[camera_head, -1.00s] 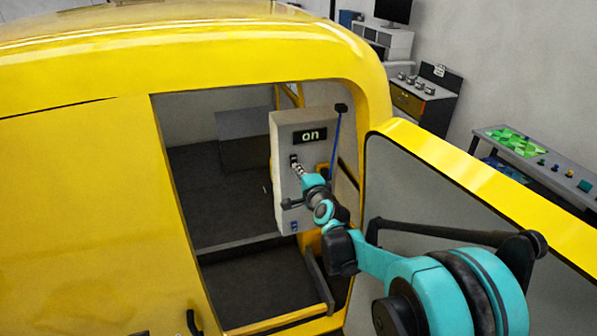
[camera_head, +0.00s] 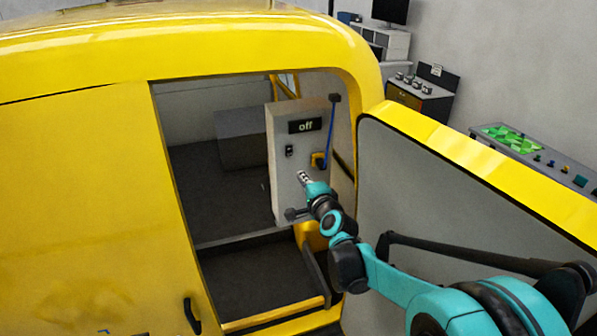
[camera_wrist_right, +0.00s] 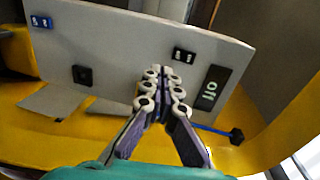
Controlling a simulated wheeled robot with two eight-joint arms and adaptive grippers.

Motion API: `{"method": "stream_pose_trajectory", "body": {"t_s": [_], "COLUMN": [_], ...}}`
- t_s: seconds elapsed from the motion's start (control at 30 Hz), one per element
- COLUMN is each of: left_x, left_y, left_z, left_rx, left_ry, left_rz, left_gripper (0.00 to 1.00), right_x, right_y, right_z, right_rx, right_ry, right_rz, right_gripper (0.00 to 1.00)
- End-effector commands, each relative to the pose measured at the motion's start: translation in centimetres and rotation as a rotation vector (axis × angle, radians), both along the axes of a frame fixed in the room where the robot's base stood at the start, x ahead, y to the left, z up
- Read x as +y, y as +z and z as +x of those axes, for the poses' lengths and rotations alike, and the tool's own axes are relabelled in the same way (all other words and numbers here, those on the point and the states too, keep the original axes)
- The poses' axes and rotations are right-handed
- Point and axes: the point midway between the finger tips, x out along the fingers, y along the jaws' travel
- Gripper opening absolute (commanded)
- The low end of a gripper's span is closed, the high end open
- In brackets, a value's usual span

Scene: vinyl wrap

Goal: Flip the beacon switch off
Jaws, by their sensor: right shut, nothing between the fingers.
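The grey control panel (camera_head: 284,170) stands inside the yellow vehicle's doorway. Its black display (camera_head: 305,126) reads "off", and it also shows in the right wrist view (camera_wrist_right: 211,88). A small black switch (camera_head: 289,151) sits below the display; in the right wrist view the switch (camera_wrist_right: 184,55) lies beside the display. My right gripper (camera_head: 303,175) is shut and empty, below the switch and apart from it. In the right wrist view its closed fingertips (camera_wrist_right: 163,76) are in front of the panel. My left gripper is not in view.
A black knob (camera_head: 291,214) sticks out low on the panel. A grey box (camera_head: 243,138) lies farther inside.

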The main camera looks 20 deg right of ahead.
Motion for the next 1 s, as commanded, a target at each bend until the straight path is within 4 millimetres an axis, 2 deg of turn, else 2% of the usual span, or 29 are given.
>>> {"method": "stream_pose_trajectory", "body": {"t_s": [0.03,0.2,0.33,0.5,0.9,1.0], "left_x": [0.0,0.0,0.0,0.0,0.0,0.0], "left_y": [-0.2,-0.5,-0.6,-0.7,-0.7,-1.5], "left_z": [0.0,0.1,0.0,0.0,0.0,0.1], "left_rx": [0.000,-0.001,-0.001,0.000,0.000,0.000], "left_ry": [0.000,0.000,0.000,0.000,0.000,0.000], "left_rz": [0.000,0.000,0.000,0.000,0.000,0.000], "left_gripper": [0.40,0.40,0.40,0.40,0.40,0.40], "right_x": [-0.1,-0.2,-0.2,-0.2,-0.2,0.2], "right_y": [-0.3,-0.8,-1.0,-1.0,-1.1,-1.9], "right_z": [-1.1,-4.1,-5.5,-6.1,-6.1,-6.5], "right_rx": [0.000,0.001,0.000,0.000,0.000,0.012], "right_ry": [0.000,-0.001,0.000,0.000,0.000,0.016], "right_rz": [0.001,0.000,0.001,-0.001,-0.001,-0.029], "right_gripper": [0.00,0.00,0.00,0.00,0.00,0.00]}}
